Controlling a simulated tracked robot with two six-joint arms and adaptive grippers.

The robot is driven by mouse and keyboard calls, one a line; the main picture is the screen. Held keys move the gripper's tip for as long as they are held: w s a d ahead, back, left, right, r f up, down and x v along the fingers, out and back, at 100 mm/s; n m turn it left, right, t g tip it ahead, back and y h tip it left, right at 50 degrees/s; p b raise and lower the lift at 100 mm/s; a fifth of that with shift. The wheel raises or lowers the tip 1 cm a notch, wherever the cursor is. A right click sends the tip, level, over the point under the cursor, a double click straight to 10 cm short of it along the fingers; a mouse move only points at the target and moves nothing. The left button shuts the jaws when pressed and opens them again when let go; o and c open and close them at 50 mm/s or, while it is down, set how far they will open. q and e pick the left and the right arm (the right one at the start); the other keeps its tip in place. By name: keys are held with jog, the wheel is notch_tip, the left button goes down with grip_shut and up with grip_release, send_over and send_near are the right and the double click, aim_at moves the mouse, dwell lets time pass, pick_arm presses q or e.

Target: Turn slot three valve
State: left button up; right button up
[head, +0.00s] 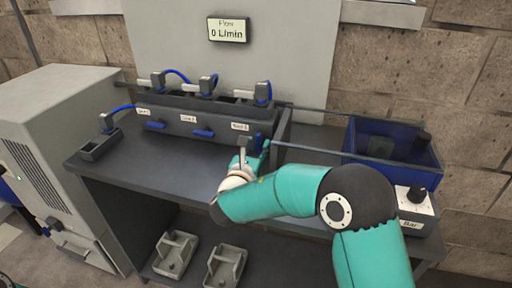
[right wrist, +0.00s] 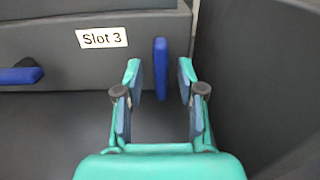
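The slot three valve handle is a blue lever (right wrist: 160,68), standing upright on the dark panel right of the white "Slot 3" label (right wrist: 102,38). My right gripper (right wrist: 159,76) is open in front of it. In the right wrist view the handle appears between the two fingertips, with a gap on each side; how deep it sits between them I cannot tell. In the head view my right gripper (head: 254,160) is at the right end of the manifold (head: 190,122) and partly hides the handle. My left gripper is not in view.
The slot two handle (head: 203,133) and slot one handle (head: 155,125) lie sideways. A flow display (head: 229,30) reads 0 L/min. A blue bin (head: 425,175) and a dial box (head: 416,205) stand on the right. A dark wall (right wrist: 260,80) rises close right of the gripper.

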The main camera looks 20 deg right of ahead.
jog(key=v, duration=1.2)
jog(key=shift+f, duration=0.1)
